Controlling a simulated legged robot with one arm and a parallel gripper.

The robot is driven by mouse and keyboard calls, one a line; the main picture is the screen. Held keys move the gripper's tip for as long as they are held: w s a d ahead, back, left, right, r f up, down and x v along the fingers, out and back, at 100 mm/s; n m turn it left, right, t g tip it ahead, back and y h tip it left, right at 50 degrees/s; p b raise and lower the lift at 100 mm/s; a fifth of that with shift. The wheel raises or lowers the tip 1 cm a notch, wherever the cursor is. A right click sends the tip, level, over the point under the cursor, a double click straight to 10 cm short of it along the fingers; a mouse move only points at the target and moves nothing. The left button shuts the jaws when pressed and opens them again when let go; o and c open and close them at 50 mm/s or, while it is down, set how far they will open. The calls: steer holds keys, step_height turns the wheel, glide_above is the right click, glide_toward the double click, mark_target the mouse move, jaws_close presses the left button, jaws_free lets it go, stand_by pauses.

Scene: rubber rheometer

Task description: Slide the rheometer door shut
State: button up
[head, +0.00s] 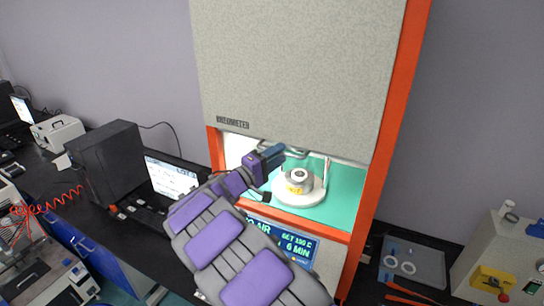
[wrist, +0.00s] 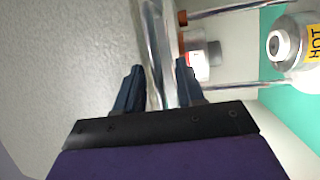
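The rheometer door (head: 300,70) is a large speckled grey panel. It is raised, and the chamber below it is open. A metal bar handle (head: 294,153) is at its lower edge. My gripper (head: 278,153) is at this handle, in front of the opening. In the wrist view, the two dark fingers of my gripper (wrist: 158,75) stand apart on either side of the shiny handle bar (wrist: 160,50). Narrow gaps seem to show between bar and fingers. The door's speckled face (wrist: 60,60) fills the left of the wrist view.
Inside the chamber, a round white base (head: 300,190) holds a metal part marked HOT (wrist: 314,45), on a green floor (head: 345,190). An orange frame (head: 390,120) borders the machine. A display (head: 285,243) sits below. A laptop (head: 172,178) is left; a tray (head: 412,262) is right.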

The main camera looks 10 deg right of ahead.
steer(key=shift+s+d, duration=0.1)
steer(key=shift+d, duration=0.1)
steer(key=shift+c, duration=1.3)
steer(key=shift+a, duration=0.85)
jaws_close()
steer(key=shift+d, duration=0.1)
steer(key=shift+f, duration=0.15)
